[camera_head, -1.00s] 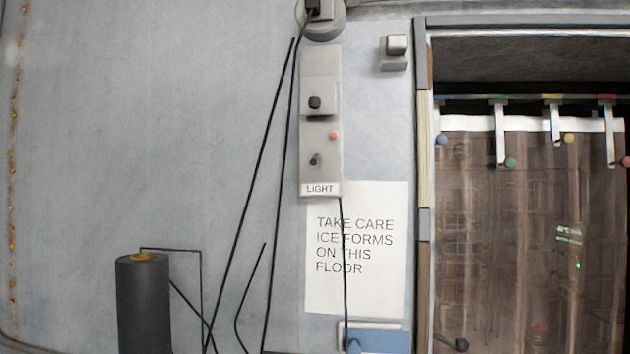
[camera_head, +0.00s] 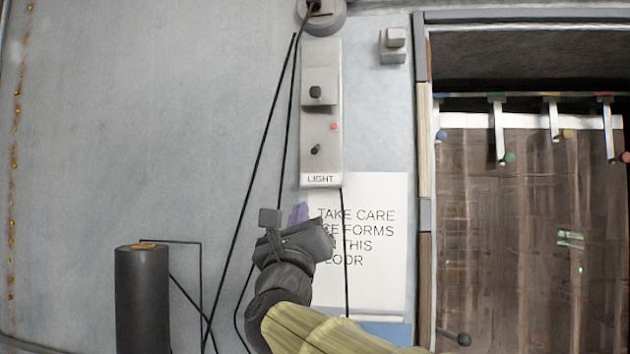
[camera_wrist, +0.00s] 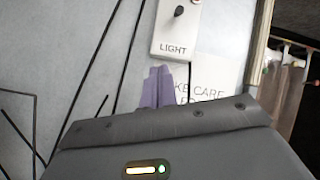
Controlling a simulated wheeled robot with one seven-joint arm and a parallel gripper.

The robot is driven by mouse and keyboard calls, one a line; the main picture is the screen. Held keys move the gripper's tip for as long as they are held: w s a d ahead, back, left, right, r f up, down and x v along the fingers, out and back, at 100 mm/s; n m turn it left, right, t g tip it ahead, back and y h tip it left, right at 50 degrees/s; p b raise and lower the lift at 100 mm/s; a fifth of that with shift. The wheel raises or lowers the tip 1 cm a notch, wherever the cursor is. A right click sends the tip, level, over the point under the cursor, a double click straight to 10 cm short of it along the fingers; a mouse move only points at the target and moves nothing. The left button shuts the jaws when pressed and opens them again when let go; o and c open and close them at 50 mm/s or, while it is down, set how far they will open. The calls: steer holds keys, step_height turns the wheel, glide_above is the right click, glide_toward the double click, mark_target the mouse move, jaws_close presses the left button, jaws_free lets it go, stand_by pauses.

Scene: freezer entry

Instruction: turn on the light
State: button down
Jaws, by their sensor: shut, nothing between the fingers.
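The light switch panel (camera_head: 320,112) is a tall grey box on the wall. It carries a black knob (camera_head: 315,92) above, a small red button or lamp (camera_head: 333,126), and a small black toggle (camera_head: 315,149) just over the LIGHT label (camera_head: 320,180). My gripper (camera_head: 299,213) is below the panel in the head view, its purple fingers together and empty, pointing up, apart from the panel in the picture. In the wrist view the fingers (camera_wrist: 156,88) are side by side below the LIGHT label (camera_wrist: 173,49), with the toggle (camera_wrist: 179,11) at the top edge.
A paper sign (camera_head: 375,270) hangs below the panel, partly covered by my arm. Black cables (camera_head: 262,150) run down the wall left of the panel. A dark cylinder (camera_head: 142,300) stands at lower left. The doorway with a strip curtain (camera_head: 530,220) is at right.

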mark_target(316, 149)
steer(key=r+m+h, duration=0.1)
steer(key=s+r+m+h, duration=0.1)
steer(key=m, duration=0.1)
steer(key=s+r+m+h, duration=0.1)
steer(key=m, duration=0.1)
steer(key=shift+d, duration=0.4)
steer(key=shift+r, duration=0.15)
steer(key=p+x, duration=0.8)
steer(key=x, duration=0.2)
steer(key=shift+s+d+b, duration=0.1)
steer(key=shift+b, duration=0.35)
